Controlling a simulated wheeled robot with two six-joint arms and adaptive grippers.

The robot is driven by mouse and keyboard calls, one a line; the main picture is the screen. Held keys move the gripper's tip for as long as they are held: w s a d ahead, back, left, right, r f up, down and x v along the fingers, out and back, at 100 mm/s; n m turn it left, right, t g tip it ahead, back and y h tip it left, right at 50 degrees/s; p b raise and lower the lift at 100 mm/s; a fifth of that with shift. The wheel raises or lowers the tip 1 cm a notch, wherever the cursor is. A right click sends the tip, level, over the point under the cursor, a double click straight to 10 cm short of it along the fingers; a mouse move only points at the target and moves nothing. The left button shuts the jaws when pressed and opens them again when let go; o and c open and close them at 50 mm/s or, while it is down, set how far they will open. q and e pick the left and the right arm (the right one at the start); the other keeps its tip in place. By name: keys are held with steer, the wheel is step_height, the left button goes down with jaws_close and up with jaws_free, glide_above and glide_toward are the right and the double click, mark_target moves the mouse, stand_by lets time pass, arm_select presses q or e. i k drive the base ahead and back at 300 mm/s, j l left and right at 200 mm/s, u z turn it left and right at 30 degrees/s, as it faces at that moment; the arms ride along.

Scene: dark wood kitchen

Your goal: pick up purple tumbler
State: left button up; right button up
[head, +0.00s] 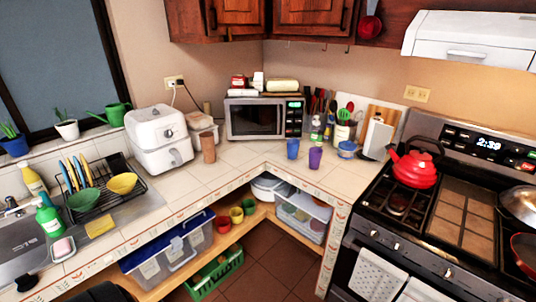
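The purple tumbler (315,158) stands upright on the tiled counter (250,172), near the inner corner and left of the stove. A blue tumbler (292,149) stands just to its left and slightly behind, with a small gap between them. Neither gripper can be made out in the head view. A dark shape at the bottom left edge may be part of my own body, but I cannot tell.
A microwave (264,118) is behind the tumblers. A blue-lidded jar (347,149) and utensil holder (342,132) stand to the right. A brown cup (208,148) is farther left. The stove (372,222) holds a red kettle (415,167). Counter in front of the tumblers is clear.

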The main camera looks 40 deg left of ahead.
mark_target(315, 159)
steer(key=u, duration=0.75)
steer(key=z, duration=0.5)
steer(key=i+j+z, duration=0.45)
steer(key=j, duration=0.25)
steer(key=i+j+z, duration=0.45)
steer(key=j, duration=0.45)
steer(key=i+j, duration=0.25)
